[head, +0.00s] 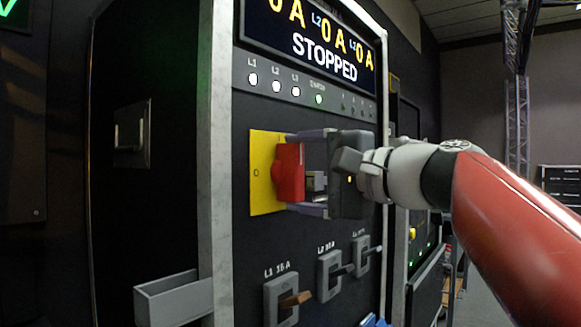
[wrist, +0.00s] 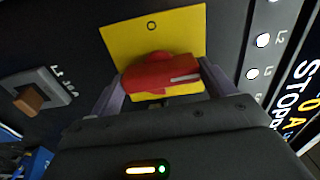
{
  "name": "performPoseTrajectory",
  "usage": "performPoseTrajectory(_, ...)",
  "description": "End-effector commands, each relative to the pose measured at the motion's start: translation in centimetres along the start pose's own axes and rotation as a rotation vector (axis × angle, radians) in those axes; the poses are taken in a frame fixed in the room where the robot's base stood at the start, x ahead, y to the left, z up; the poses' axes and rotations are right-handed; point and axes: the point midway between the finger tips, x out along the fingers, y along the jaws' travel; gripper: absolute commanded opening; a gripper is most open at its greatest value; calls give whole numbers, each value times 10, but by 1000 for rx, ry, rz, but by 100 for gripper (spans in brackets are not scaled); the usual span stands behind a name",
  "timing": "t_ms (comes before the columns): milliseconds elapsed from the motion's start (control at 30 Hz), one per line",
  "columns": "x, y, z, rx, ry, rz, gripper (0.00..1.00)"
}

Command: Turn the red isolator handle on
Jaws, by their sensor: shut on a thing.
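The red isolator handle (head: 289,172) sits on a square yellow plate (head: 263,190) on the dark cabinet front. An O mark shows on the plate to the left of the handle. In the wrist view the red handle (wrist: 160,74) lies across the picture, with a white line near its right end; the yellow plate (wrist: 180,30) is behind it. My gripper (head: 295,173) is shut on the handle, one finger above it and one below in the head view. In the wrist view the fingers stand at the handle's two ends. Part of the plate is hidden behind the handle and fingers.
Above is a display (head: 325,40) reading STOPPED and 0 A, with a row of lit lamps (head: 275,87) below it. Several small breakers (head: 283,300) sit under the handle. A grey bracket (head: 175,298) juts out at lower left.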

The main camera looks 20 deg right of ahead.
Motion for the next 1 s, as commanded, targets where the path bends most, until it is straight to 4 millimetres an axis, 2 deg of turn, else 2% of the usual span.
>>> performPoseTrajectory(600,0,1,-1,47,1,0,59)
performPoseTrajectory(633,0,1,-1,47,1,0,83)
performPoseTrajectory(767,0,0,0,46,1,0,100)
performPoseTrajectory(1000,-1,0,0,43,1,0,100)
